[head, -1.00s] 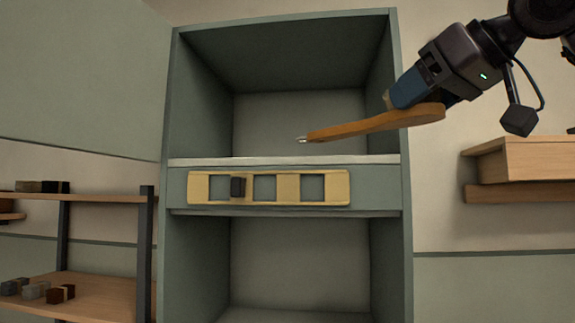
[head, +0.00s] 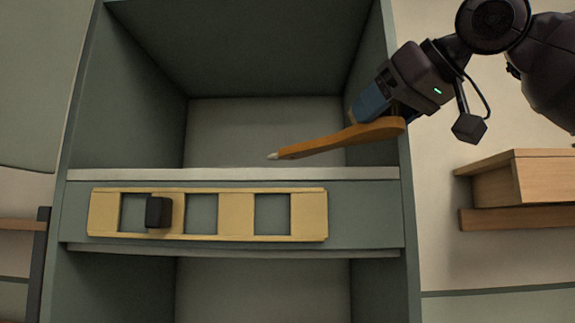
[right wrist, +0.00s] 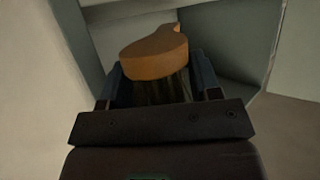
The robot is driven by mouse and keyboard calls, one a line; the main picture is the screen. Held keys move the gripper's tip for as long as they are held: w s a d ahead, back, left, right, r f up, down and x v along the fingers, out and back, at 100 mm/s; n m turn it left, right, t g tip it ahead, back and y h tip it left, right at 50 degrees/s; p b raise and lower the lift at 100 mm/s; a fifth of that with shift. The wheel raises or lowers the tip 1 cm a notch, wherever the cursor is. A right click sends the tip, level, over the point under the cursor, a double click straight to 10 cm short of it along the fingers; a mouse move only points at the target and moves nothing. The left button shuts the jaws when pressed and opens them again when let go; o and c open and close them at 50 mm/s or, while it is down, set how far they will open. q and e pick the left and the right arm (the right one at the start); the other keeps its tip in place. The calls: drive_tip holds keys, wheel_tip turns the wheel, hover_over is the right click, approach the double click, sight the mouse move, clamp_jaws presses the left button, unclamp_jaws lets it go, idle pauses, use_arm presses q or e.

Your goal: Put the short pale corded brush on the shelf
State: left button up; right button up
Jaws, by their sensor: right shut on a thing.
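A brush with an orange-brown handle (head: 335,140) and a small pale tip is held in front of the cabinet's upper opening, about level, tip to the left. My right gripper (head: 370,105) is shut on it at its thicker right end. In the right wrist view the brush's rounded orange end (right wrist: 153,57) stands between my fingers, with dark bristles below. No cord can be made out. The shelf (head: 235,174) is a board with a pale front edge, below and behind the brush; its upper compartment looks empty. My left gripper is not in view.
A yellow slotted strip (head: 236,213) with a dark block (head: 158,212) is on the cabinet front under the shelf. The cabinet's right side wall (head: 380,200) is close to my gripper. A wooden wall ledge (head: 520,180) is at right.

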sight(333, 136)
drive_tip(key=w+a+p, duration=0.1)
drive_tip(key=w+a, duration=0.5)
drive_tip(key=w, duration=0.1)
drive_tip(key=w+a+p, duration=0.1)
drive_tip(key=w+a, duration=0.3)
drive_tip(key=shift+w+p, duration=0.1)
drive_tip(key=shift+p, duration=0.25)
drive_tip(key=shift+w+f, duration=0.15)
drive_tip(key=shift+f, duration=1.6)
drive_tip(key=shift+f, duration=0.1)
drive_tip(key=o, duration=0.9)
drive_tip(key=shift+o, duration=0.2)
drive_tip(key=b+v, duration=0.1)
drive_tip(key=v, duration=0.5)
drive_tip(key=shift+d, duration=0.1)
drive_tip(key=shift+v, duration=0.8)
